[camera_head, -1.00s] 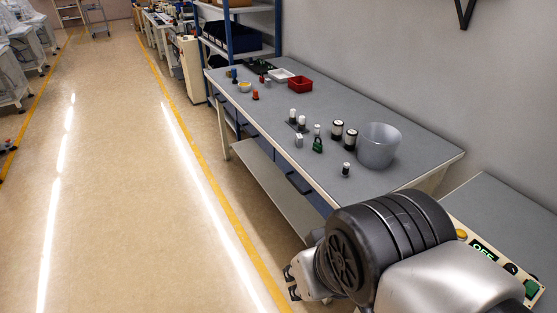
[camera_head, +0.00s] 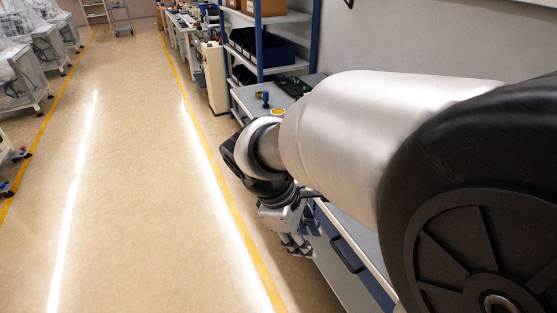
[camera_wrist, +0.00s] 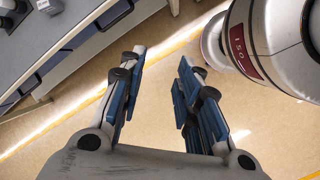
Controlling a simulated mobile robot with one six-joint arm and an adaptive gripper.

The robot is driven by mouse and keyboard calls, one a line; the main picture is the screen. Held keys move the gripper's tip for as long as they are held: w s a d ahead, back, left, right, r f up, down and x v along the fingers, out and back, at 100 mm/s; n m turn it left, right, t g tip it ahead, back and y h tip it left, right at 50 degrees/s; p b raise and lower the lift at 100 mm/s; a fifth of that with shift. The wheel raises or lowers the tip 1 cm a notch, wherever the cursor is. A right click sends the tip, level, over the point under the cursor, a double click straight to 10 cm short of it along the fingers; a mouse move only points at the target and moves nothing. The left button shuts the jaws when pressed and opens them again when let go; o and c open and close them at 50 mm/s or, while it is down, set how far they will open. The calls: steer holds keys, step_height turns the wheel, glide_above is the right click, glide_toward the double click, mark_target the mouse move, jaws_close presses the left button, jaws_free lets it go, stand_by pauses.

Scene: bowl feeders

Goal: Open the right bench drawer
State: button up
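The bench (camera_head: 245,101) runs along the right side of the head view, mostly hidden behind my arm. A blue drawer front with a dark bar handle (camera_head: 347,255) shows below its top edge and looks shut. In the wrist view, a dark handle (camera_wrist: 115,15) on a blue front is at the top left, and another dark handle (camera_wrist: 10,103) is at the left edge. I cannot tell which is the right drawer. My gripper (camera_wrist: 160,57) is open and empty, its fingers apart from the handles. In the head view my gripper (camera_head: 298,245) hangs over the aisle just left of the drawer.
A yellow floor line (camera_head: 214,165) runs along the bench, with clear aisle floor (camera_head: 130,190) to its left. A blue-framed shelf with dark bins (camera_head: 262,46) stands beyond the bench. Small parts lie on the bench's far end.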

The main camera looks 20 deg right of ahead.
steer(key=w+d+f+n+g+h+p, duration=0.2)
steer(key=w+f+n+h, duration=0.1)
steer(key=w+f+n, duration=0.3)
steer(key=n+t+h+p, duration=0.4)
steer(key=n+h, duration=0.4)
steer(key=n, duration=1.3)
glide_toward(341, 254)
steer(key=x, duration=0.6)
steer(key=b+x, duration=0.1)
steer(key=x, duration=0.3)
steer(key=shift+f, duration=0.35)
steer(key=shift+c, duration=0.2)
jaws_close()
